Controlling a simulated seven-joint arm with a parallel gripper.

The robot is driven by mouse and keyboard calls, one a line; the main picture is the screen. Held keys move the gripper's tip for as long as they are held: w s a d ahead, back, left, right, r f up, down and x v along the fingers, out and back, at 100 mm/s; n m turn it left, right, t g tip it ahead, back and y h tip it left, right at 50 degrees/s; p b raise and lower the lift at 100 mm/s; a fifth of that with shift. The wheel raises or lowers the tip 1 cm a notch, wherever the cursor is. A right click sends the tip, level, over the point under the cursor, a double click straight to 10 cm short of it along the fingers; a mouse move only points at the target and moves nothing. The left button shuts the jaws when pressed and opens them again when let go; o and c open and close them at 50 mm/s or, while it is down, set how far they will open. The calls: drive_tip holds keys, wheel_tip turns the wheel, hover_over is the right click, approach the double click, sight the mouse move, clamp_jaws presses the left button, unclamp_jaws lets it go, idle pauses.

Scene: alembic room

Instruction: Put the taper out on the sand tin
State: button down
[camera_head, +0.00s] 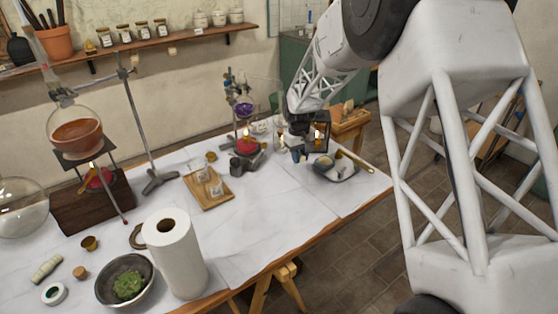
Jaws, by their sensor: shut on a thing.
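My gripper (300,152) is over the far right part of the table, pointing down and shut on what appears to be the taper, whose thin body is mostly hidden by the gripper. A small flame (317,133) shows at the gripper's right side. A shallow dark dish with a pale sandy fill, which looks like the sand tin (323,163), sits just right of and in front of the gripper, near the table's right end. The gripper appears apart from the tin, but the exact gap cannot be told.
A red burner (247,146) with a flame stands under a purple flask (244,108) left of the gripper. A glass with a glow (281,138) is close by. A brass rod (357,161) lies at the right edge.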

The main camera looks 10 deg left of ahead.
drive_tip(key=w+d+n, duration=0.1)
drive_tip(key=w+d, duration=0.2)
drive_tip(key=d, duration=0.6)
drive_tip(key=w+d+f+n, duration=0.1)
drive_tip(key=w+d, duration=0.2)
drive_tip(key=d, duration=0.6)
drive_tip(key=shift+w+d, duration=0.2)
drive_tip(key=shift+w, duration=0.2)
drive_tip(key=shift+f, duration=0.35)
drive_tip(key=shift+f, duration=4)
drive_tip(key=shift+s+f, duration=0.1)
drive_tip(key=shift+f, duration=0.25)
drive_tip(key=c, duration=0.9)
unclamp_jaws()
drive_tip(key=shift+r, duration=0.1)
drive_tip(key=shift+w+a+r, duration=0.15)
drive_tip(key=shift+r, duration=1.1)
drive_tip(key=shift+w+a+r, duration=0.15)
drive_tip(key=shift+r, duration=1.15)
drive_tip(key=shift+w+a+r, duration=0.15)
drive_tip(key=shift+r, duration=1.1)
